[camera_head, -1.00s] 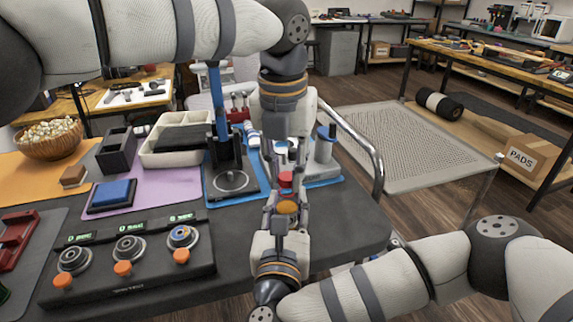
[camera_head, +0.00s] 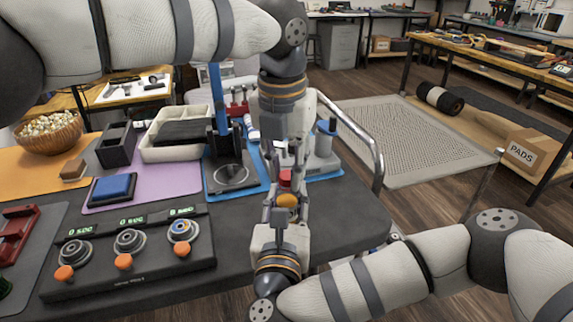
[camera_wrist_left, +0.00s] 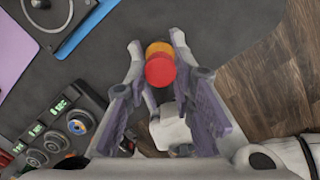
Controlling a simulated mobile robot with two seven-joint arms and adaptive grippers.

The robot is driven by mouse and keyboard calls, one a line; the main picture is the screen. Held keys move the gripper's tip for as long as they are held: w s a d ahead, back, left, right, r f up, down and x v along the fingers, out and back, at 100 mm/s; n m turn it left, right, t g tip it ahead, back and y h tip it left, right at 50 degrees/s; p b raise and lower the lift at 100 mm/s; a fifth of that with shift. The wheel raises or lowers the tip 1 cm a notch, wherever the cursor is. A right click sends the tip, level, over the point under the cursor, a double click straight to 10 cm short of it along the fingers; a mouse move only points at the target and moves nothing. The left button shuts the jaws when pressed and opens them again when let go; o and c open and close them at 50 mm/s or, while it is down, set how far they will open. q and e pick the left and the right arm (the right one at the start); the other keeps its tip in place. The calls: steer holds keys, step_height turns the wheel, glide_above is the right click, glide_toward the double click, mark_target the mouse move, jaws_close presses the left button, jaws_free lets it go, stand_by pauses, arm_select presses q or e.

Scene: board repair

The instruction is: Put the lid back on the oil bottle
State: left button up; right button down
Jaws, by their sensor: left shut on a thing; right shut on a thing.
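My left gripper (camera_head: 286,168) reaches down and is shut on the red lid (camera_head: 285,178). In the left wrist view the round red lid (camera_wrist_left: 160,71) sits between its fingers. My right gripper (camera_head: 283,205) reaches up from the front and is shut on the oil bottle, whose orange-yellow part (camera_head: 287,201) shows between its fingers. The lid is right above this part, almost in line. In the wrist view the orange part (camera_wrist_left: 158,47) shows just past the lid, partly covered by it. I cannot tell whether lid and bottle touch. Fingers hide most of the bottle.
Both grippers are over the dark table (camera_head: 335,205) near its right part. A black console with orange knobs (camera_head: 130,252) lies front left. A black stand with a blue column (camera_head: 232,175) is behind left, and a grey device (camera_head: 322,153) behind right. A metal rail (camera_head: 360,140) curves by the right edge.

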arm_select(q)
steer(key=m, duration=0.5)
steer(key=shift+m+h, duration=0.3)
steer(key=shift+m, duration=0.1)
steer(key=m, duration=0.3)
steer(key=shift+w+a+m+g, duration=0.1)
steer(key=shift+w+m+g, duration=0.05)
steer(key=shift+m+g, duration=0.2)
steer(key=m, duration=0.6)
steer(key=shift+g, duration=0.35)
steer(key=m, duration=0.3)
steer(key=shift+w+m, duration=0.1)
steer(key=shift+m, duration=0.15)
steer(key=m, duration=0.3)
steer(key=m+g, duration=0.1)
steer(key=m, duration=0.2)
steer(key=shift+d+f, duration=0.1)
steer(key=shift+d, duration=0.1)
steer(key=m, duration=0.3)
steer(key=m+y, duration=0.1)
steer(key=m, duration=0.4)
steer(key=shift+d+m, duration=0.1)
steer(key=shift+m, duration=0.2)
steer(key=m, duration=0.4)
steer(key=shift+m+y, duration=0.3)
steer(key=shift+y, duration=0.1)
